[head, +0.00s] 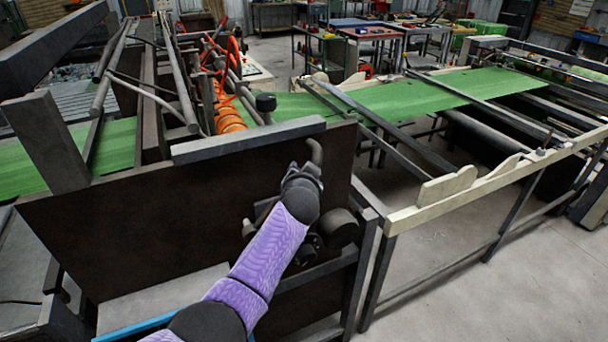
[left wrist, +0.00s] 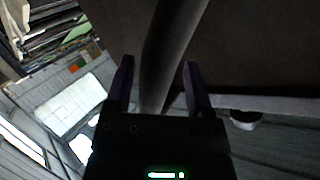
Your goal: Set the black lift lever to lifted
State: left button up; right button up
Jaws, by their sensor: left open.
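A dark lever (head: 315,151) shows its upper end against the brown side panel of the machine in the head view. Its lower part is hidden behind my left gripper (head: 305,172). In the left wrist view the lever (left wrist: 172,45) is a smooth dark bar running down between the two fingers of my left gripper (left wrist: 158,66). The fingers are spread, one on each side of the bar, with visible gaps. I cannot tell how deep the bar sits between them. My right gripper is in neither view.
The brown side panel (head: 130,235) stands close behind the gripper. A dark round knob or roller (head: 337,228) sticks out just below right of it. A black knob (head: 265,102) stands above the panel's top bar (head: 245,140). Open floor (head: 440,250) lies to the right.

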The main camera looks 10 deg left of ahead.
pick_arm(q)
jog(key=shift+s, duration=0.2)
jog(key=p+v, duration=0.2)
jog(key=v, duration=0.7)
jog(key=shift+s+p, duration=0.25)
jog(key=shift+p, duration=0.1)
jog(key=shift+d+r, duration=0.1)
jog(key=shift+r, duration=0.05)
